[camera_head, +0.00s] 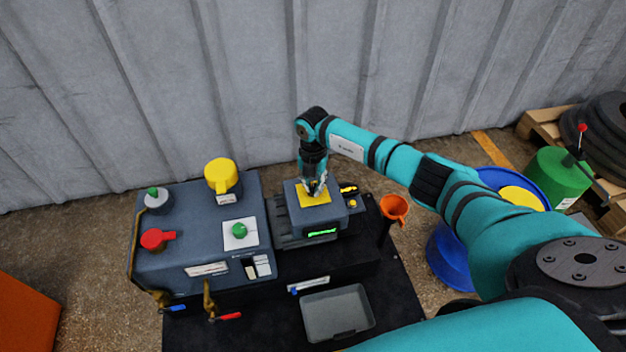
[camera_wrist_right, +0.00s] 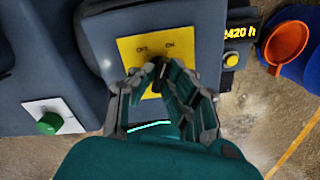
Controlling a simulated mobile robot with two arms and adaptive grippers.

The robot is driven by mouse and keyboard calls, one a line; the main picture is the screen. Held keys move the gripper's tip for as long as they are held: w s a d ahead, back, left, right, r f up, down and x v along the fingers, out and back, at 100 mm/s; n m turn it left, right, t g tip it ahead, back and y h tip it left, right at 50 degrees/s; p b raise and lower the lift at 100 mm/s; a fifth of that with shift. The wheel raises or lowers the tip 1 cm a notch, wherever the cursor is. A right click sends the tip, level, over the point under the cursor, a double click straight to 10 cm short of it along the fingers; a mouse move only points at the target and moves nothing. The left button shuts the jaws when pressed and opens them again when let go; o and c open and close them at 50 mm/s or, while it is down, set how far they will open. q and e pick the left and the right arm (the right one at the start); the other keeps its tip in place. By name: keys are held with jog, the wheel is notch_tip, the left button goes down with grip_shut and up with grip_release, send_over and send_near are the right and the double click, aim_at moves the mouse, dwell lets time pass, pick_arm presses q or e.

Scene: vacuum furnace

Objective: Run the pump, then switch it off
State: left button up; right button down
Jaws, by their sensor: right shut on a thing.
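The pump (camera_head: 348,213) is a dark grey-blue box to the right of the larger control cabinet. A yellow plate (camera_head: 321,200) on its top reads OFF on the left and ON on the right in the right wrist view (camera_wrist_right: 130,45). My right gripper (camera_head: 315,188) is over this plate, its fingers shut on a small dark switch, which they mostly hide. The fingertips also show in the right wrist view (camera_wrist_right: 158,72). I cannot tell which way the switch points. A green display (camera_head: 322,232) is lit on the pump's front. My left gripper is not in view.
A grey tray (camera_head: 338,314) lies in front. An orange funnel (camera_head: 394,208) and blue drum (camera_head: 452,262) stand right of the pump.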

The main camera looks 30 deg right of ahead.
aim_at(313, 187)
jog(key=shift+m, duration=0.6)
jog(key=c, duration=1.4)
grip_release()
notch_tip(313, 187, up, 12)
jog(key=shift+r, duration=0.1)
